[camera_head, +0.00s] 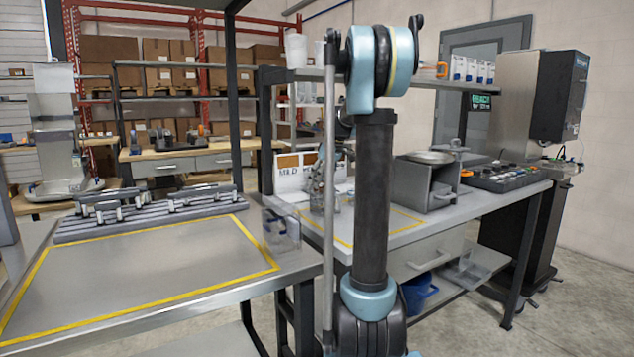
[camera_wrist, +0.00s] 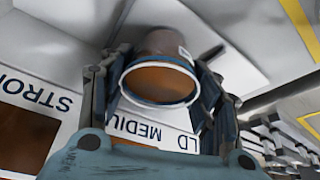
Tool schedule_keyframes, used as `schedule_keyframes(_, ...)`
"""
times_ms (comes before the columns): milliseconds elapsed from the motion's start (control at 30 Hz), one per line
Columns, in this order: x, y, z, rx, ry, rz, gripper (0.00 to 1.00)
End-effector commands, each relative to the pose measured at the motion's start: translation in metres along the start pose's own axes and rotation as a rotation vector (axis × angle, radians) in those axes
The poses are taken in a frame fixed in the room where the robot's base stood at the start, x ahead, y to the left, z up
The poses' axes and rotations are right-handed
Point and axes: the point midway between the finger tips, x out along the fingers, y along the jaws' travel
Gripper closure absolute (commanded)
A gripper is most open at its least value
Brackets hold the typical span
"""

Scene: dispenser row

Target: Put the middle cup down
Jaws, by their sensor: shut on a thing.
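In the wrist view my gripper (camera_wrist: 160,64) is shut on a cup (camera_wrist: 160,82), with a finger on either side. The cup has a blue-edged pale rim turned toward the camera and a brown inside. Whether its base touches a surface cannot be told. A white label panel (camera_wrist: 148,130) lies behind and below it in the picture, with STRONG, MEDIUM and MILD lettering partly hidden and upside down. In the head view my arm covers much of this area; the panel (camera_head: 291,171) shows its MILD part, and the cup cannot be made out.
In the head view a grey bench (camera_head: 405,232) with a yellow outline lies behind my arm. A grey box-like unit (camera_head: 425,184) and a dark tray (camera_head: 500,177) stand to the right. A front-left table (camera_head: 150,275) has a clear yellow-outlined area and a slotted rack (camera_head: 150,212) behind it.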

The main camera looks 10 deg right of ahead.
Motion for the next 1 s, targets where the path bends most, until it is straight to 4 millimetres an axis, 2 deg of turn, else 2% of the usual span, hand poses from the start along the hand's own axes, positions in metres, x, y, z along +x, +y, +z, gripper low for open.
schedule_keyframes(33, 0.001, 0.0, 0.0, 0.0, 0.0, 0.0, 0.77)
schedule_keyframes(67, 0.001, 0.0, 0.0, 0.0, 0.0, 0.0, 0.39)
schedule_keyframes(133, 0.001, 0.0, 0.0, -0.001, 0.0, 0.0, 0.23)
schedule_keyframes(567, -0.002, -0.001, -0.001, -0.001, 0.0, 0.0, 0.23)
schedule_keyframes(667, -0.011, -0.001, -0.001, -0.001, 0.0, 0.0, 0.23)
schedule_keyframes(1000, -0.061, -0.001, -0.001, 0.0, 0.0, 0.0, 0.23)
